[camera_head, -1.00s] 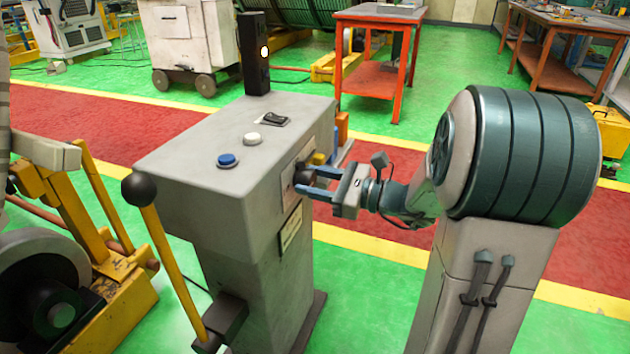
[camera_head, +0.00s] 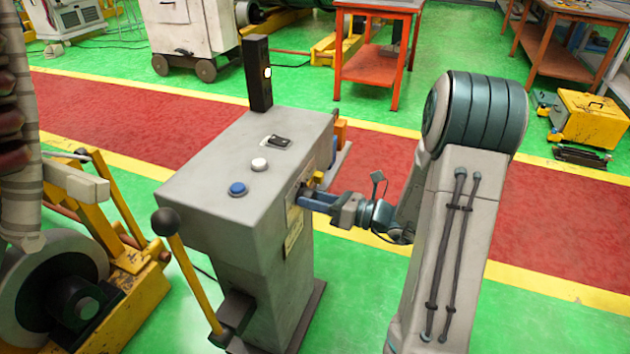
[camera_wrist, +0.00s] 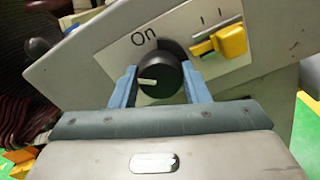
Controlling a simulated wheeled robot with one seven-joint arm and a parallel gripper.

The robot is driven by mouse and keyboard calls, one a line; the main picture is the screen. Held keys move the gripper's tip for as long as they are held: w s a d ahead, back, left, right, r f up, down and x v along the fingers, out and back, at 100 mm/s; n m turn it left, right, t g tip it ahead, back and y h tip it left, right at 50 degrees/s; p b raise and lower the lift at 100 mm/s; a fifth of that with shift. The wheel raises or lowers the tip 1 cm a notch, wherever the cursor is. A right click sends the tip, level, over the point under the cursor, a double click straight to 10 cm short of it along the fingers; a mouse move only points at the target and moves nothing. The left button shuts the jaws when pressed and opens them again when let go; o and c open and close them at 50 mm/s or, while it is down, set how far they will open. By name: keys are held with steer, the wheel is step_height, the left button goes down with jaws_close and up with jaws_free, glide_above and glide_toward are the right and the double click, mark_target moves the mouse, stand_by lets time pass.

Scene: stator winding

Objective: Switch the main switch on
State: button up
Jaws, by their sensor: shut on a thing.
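The main switch is a round black knob (camera_wrist: 162,78) with a pale pointer mark, on a light plate (camera_wrist: 125,52) on the side of the grey control cabinet (camera_head: 215,205). The word "On" is printed above the knob in the wrist view, and the mark points left. My gripper (camera_wrist: 160,85) is shut on the knob, one blue finger on each side of it. In the head view my gripper (camera_head: 312,203) reaches the cabinet's right side, where the knob is mostly hidden.
A yellow switch (camera_wrist: 228,42) sits right beside the knob. A yellow lever with a black ball (camera_head: 165,222) stands at the front left.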

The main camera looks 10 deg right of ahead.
steer(key=m+p, duration=0.2)
steer(key=p, duration=0.1)
steer(key=m+p, duration=0.2)
steer(key=p, duration=0.1)
steer(key=m+p, duration=0.2)
steer(key=p, duration=0.1)
steer(key=shift+r+p, duration=0.3)
steer(key=shift+p, duration=0.1)
steer(key=m+p, duration=0.3)
steer(key=shift+f, duration=0.15)
steer(key=shift+f+m+p, duration=0.15)
steer(key=shift+m+p, duration=0.65)
steer(key=shift+p, duration=0.1)
steer(key=shift+f, duration=0.1)
steer(key=o, duration=1)
steer(key=shift+c, duration=0.2)
steer(key=v, duration=1.4)
steer(key=shift+b, duration=0.35)
